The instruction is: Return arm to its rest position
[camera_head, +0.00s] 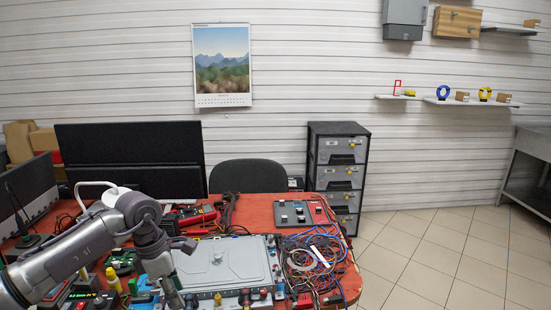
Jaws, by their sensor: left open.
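My left arm (75,255) comes in from the lower left and reaches over the left part of the red-topped workbench (262,212). Its wrist bends downward, and my left gripper (174,291) hangs low at the left edge of a grey panel-like unit (225,264). The gripper is open. I see nothing held in it, but its tips are small and hard to make out against the clutter. My right arm and gripper are not in view.
Tangled cables (308,257) lie right of the grey unit. Dark monitors (130,152) stand behind my arm. A chair (247,176) and drawer cabinet (338,172) are behind the bench. Small parts crowd the bench's left front. Tiled floor (450,250) at right is clear.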

